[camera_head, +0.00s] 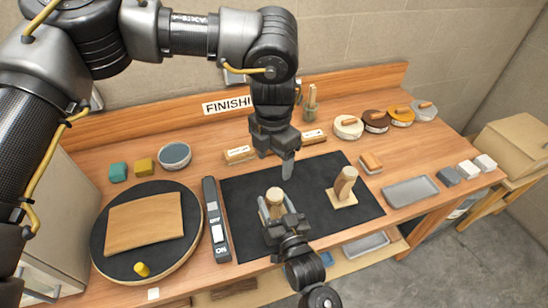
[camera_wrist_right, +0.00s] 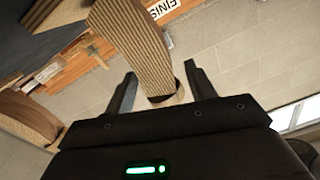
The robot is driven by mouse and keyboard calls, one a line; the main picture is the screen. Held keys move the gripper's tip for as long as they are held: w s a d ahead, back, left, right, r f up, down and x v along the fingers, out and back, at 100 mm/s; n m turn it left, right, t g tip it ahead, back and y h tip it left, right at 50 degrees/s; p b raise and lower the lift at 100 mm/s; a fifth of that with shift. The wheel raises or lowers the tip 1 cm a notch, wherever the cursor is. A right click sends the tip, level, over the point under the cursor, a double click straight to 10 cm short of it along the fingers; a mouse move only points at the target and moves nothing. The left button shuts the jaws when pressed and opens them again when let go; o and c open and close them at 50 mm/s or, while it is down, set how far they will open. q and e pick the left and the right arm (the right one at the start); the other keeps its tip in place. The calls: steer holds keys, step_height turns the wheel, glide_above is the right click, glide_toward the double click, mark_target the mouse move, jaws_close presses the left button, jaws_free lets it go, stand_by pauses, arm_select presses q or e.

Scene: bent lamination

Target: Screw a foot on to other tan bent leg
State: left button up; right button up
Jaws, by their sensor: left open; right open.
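One tan bent leg (camera_head: 274,196) stands on the dark mat (camera_head: 235,200), its lower part hidden by my right gripper (camera_head: 276,215). In the right wrist view, my open right gripper (camera_wrist_right: 160,72) has its fingers apart on either side of a layered leg (camera_wrist_right: 128,35) with a paler rounded end (camera_wrist_right: 168,99); I cannot tell whether they touch. The other tan bent leg (camera_head: 345,184) stands on a pale square base to the right; a leg also shows at the left of the wrist view (camera_wrist_right: 25,118). My left gripper (camera_head: 286,172) is open, empty, pointing down above the first leg.
A round board (camera_head: 105,255) at left holds a tan sheet (camera_head: 145,222) and a yellow cylinder (camera_head: 141,269). A long dark tool (camera_head: 215,220) lies beside the mat. A grey tray (camera_head: 410,191) is at right. Several round pads line the back.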

steer(key=shift+s+d+f, duration=0.1)
steer(key=shift+s+d, duration=0.1)
steer(key=shift+s, duration=0.3)
steer(key=b+v, duration=0.3)
steer(key=v, duration=0.6)
steer(key=shift+s+d, duration=0.15)
steer(key=shift+s, duration=0.15)
